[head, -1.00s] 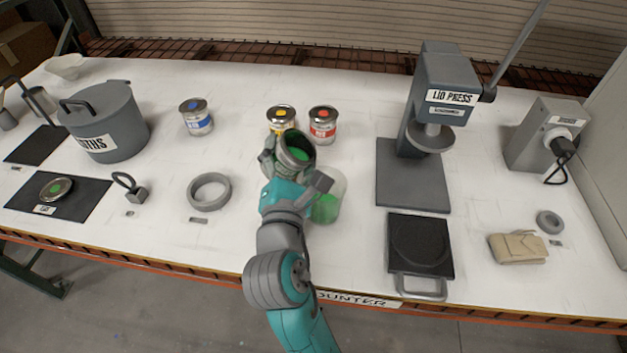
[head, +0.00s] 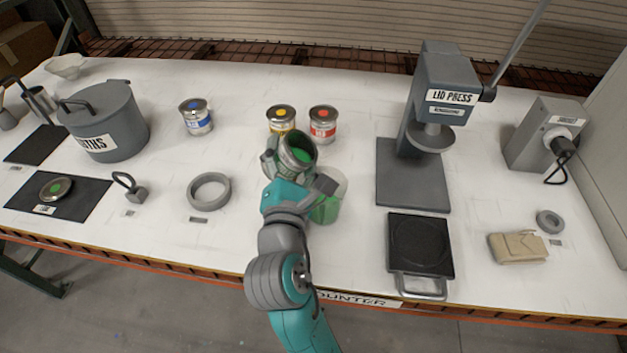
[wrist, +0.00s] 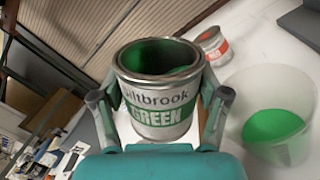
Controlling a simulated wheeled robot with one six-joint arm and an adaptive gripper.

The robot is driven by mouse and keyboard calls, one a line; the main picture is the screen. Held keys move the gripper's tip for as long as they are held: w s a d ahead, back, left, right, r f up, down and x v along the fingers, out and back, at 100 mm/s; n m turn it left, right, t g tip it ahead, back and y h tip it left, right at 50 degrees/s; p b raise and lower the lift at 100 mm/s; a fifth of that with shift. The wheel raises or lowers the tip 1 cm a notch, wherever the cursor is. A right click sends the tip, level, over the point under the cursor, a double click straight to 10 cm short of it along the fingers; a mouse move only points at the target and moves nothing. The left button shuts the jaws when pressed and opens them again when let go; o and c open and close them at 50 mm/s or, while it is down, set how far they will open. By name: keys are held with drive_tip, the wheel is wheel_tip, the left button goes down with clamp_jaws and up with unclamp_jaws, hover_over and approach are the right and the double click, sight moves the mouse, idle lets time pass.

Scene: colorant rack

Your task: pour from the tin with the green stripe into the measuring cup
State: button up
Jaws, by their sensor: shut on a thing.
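The tin with the green stripe (wrist: 160,92) is open, with green colorant showing inside. It also shows in the head view (head: 299,151), tilted to the right. My gripper (head: 287,165) is shut on the tin, one finger on each side in the wrist view (wrist: 158,108). The clear measuring cup (head: 333,186) stands on the counter, just right of my gripper and partly hidden by it. It holds green liquid, which also shows in the cup in the wrist view (wrist: 268,115). No stream between tin and cup is visible.
Yellow (head: 281,119) and red (head: 323,125) tins stand close behind the held tin; a blue tin (head: 196,117) is farther left. A grey ring (head: 209,191) lies left. The lid press (head: 436,110) and black plate (head: 420,246) are right. A green-marked lid (head: 56,189) lies on a mat.

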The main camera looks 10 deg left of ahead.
sight(277, 157)
drive_tip(key=shift+d+f+m, duration=0.15)
drive_tip(key=shift+f+m, duration=0.15)
drive_tip(key=shift+m, duration=0.4)
idle(1.1)
drive_tip(key=shift+d+r+m+h+p, duration=0.1)
drive_tip(key=shift+r+m+h+p, duration=0.2)
drive_tip(key=shift+m, duration=0.55)
drive_tip(key=shift+r+m+h+p, duration=0.1)
drive_tip(key=shift+r+m+p, duration=0.25)
drive_tip(key=shift+m, duration=0.5)
idle(2.8)
drive_tip(key=shift+f+n+y, duration=0.2)
drive_tip(key=shift+f+n, duration=0.1)
drive_tip(key=shift+n, duration=0.5)
drive_tip(key=shift+f+n+y, duration=0.2)
drive_tip(key=shift+f+n, duration=0.1)
drive_tip(key=shift+n, duration=0.5)
